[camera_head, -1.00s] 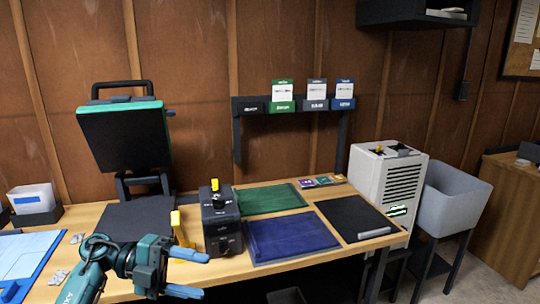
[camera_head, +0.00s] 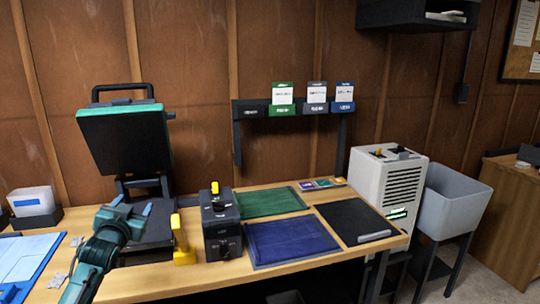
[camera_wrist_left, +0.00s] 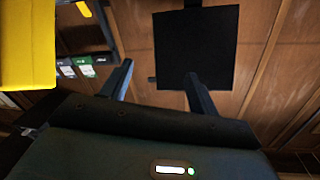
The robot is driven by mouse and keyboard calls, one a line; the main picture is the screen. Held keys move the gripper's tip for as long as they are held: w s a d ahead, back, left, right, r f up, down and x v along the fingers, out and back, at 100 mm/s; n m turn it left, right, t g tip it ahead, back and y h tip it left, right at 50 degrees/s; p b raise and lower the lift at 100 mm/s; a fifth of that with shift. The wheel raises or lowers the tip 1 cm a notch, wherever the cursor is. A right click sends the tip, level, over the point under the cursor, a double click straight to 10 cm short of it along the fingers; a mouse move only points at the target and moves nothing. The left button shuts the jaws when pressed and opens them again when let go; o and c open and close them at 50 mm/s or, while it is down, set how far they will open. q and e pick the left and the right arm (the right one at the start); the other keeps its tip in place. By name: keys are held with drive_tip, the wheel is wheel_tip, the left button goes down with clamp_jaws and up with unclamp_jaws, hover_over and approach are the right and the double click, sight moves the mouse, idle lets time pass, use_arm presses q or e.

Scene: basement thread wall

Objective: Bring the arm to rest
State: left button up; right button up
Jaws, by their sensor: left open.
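My left arm (camera_head: 95,262) comes in from the lower left of the head view. Its gripper (camera_head: 132,205) is over the front of the press's dark base, with its blue fingertips pointing away toward the wall. In the left wrist view the two fingers (camera_wrist_left: 158,82) stand apart with nothing between them. The press's dark raised plate (camera_wrist_left: 196,48) shows beyond them. My right arm and gripper are not in view.
A press with a teal-edged plate (camera_head: 125,140) stands behind the gripper. To its right are a yellow-handled tool (camera_head: 182,243), a black control box (camera_head: 221,226), and green (camera_head: 270,202) and blue (camera_head: 292,240) mats. A blue tray (camera_head: 28,262) lies at left.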

use_arm(q)
drive_tip(key=s+d+f+m+g+h, duration=0.1)
drive_tip(key=s+d+f+g+h, duration=0.1)
drive_tip(key=s+d+f, duration=0.55)
drive_tip(key=s+d+f+g+h, duration=0.15)
drive_tip(key=s+d+f, duration=0.25)
drive_tip(key=s+f, duration=0.65)
drive_tip(key=s+d+f+g, duration=0.1)
drive_tip(key=s+d+f, duration=0.2)
drive_tip(key=s, duration=0.4)
drive_tip(key=s+d+f+g+h, duration=0.1)
drive_tip(key=s+d+f, duration=0.2)
drive_tip(key=s, duration=0.4)
drive_tip(key=s+d+f+g, duration=0.1)
drive_tip(key=s+d+f, duration=0.2)
drive_tip(key=s, duration=0.4)
drive_tip(key=shift+s+d+f+n+g+h, duration=0.2)
drive_tip(key=shift+s+d+n+g+h, duration=0.15)
drive_tip(key=shift+d+n, duration=0.05)
